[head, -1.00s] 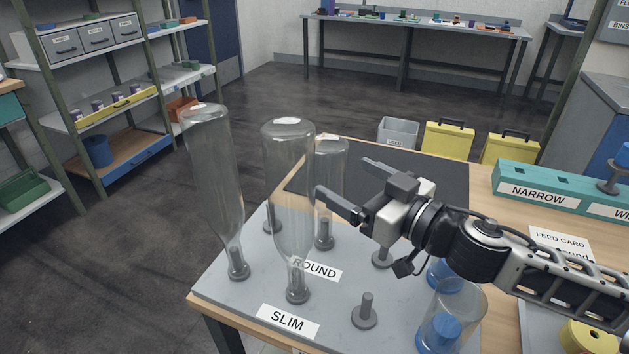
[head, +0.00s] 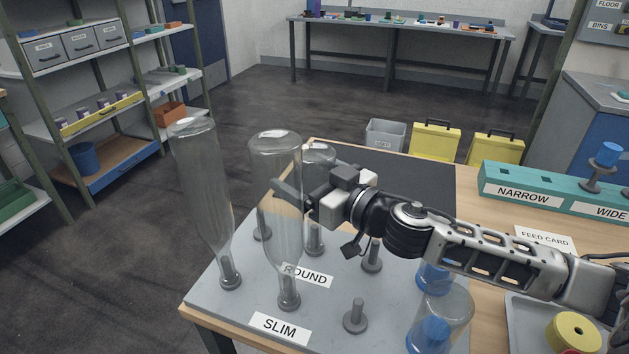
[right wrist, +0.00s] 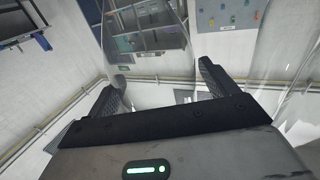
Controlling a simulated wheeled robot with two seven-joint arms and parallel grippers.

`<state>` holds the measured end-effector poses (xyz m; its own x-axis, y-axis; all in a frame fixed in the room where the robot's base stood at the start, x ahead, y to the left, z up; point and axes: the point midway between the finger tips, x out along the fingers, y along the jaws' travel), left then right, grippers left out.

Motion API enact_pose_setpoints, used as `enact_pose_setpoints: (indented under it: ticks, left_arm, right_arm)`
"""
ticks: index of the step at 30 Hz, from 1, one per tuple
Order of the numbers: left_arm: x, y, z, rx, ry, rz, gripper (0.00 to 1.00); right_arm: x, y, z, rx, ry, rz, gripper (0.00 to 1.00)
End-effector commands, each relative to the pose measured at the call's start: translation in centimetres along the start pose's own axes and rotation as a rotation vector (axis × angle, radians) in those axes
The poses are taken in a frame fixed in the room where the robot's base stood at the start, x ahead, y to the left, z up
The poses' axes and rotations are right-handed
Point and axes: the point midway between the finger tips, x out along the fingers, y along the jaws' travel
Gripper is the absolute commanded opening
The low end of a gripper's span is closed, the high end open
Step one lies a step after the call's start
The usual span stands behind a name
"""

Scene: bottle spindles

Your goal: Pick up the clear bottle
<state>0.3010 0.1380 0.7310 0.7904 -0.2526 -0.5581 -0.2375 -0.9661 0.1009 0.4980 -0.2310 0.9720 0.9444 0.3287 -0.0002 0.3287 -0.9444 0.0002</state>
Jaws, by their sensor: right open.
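In the right wrist view a clear curved wall shows between the open fingers (right wrist: 158,78), and another clear bottle wall (right wrist: 270,50) shows at the right. I cannot tell whether the fingers touch glass. My left gripper is not in view.
The grey spindle board (head: 225,305) also holds bare spindles, one at the front (head: 355,318). A wide clear vessel (head: 455,305) with blue inside stands front right, under my right arm. A teal rack (head: 520,185) labelled NARROW and WIDE stands at the right.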

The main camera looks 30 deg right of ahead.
Motion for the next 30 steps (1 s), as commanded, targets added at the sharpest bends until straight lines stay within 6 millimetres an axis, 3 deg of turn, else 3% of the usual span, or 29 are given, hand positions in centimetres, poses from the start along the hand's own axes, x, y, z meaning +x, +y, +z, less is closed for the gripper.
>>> enact_pose_setpoints:
  ticks: [7, 8, 14, 23, 30]
  left_arm:
    - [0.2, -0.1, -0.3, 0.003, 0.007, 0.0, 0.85]
    - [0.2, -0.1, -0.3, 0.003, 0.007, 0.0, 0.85]
    - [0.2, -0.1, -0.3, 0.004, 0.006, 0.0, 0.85]
    - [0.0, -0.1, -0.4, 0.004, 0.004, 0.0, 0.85]
    - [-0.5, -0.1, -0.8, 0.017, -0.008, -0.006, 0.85]
  right_arm:
    - [0.1, 0.0, 0.1, 0.0, -0.001, 0.0, 0.86]
    - [0.1, 0.0, 0.1, 0.0, 0.0, 0.0, 0.8]
    - [0.1, 0.0, 0.1, 0.0, 0.0, 0.0, 0.25]
    - [0.1, 0.0, -0.7, -0.002, 0.004, -0.001, 0.25]
    - [0.1, 0.0, -5.0, -0.006, 0.008, -0.002, 0.25]
